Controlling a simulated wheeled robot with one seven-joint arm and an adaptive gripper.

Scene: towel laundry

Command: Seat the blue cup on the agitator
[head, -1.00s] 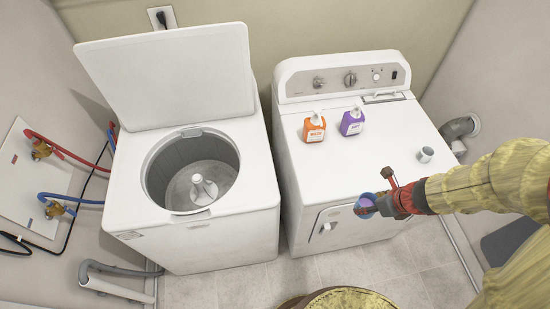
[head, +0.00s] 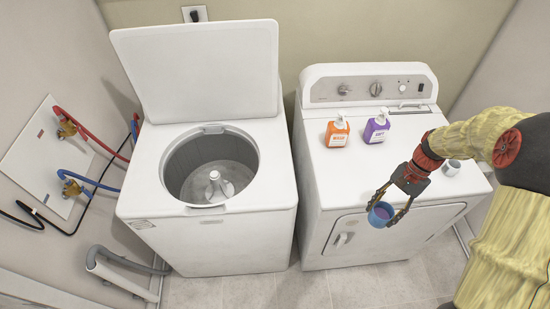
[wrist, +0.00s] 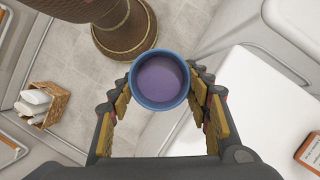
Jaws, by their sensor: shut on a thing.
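The blue cup (head: 380,214) is held upright in my gripper (head: 388,207), in front of the dryer's front edge. In the wrist view the cup (wrist: 160,80) sits between the two finger pads of my gripper (wrist: 160,96), with purple liquid inside. The agitator (head: 216,187) is the pale post in the middle of the open washer tub, to the left of the cup and well apart from it. The washer (head: 150,200) has its lid (head: 200,70) raised.
An orange bottle (head: 337,132) and a purple bottle (head: 376,130) stand on the dryer (head: 320,175). A small grey-white cup (head: 452,167) stands at the dryer's right. In the wrist view, a basket (wrist: 45,102) with white items is on the floor. Hoses line the left wall.

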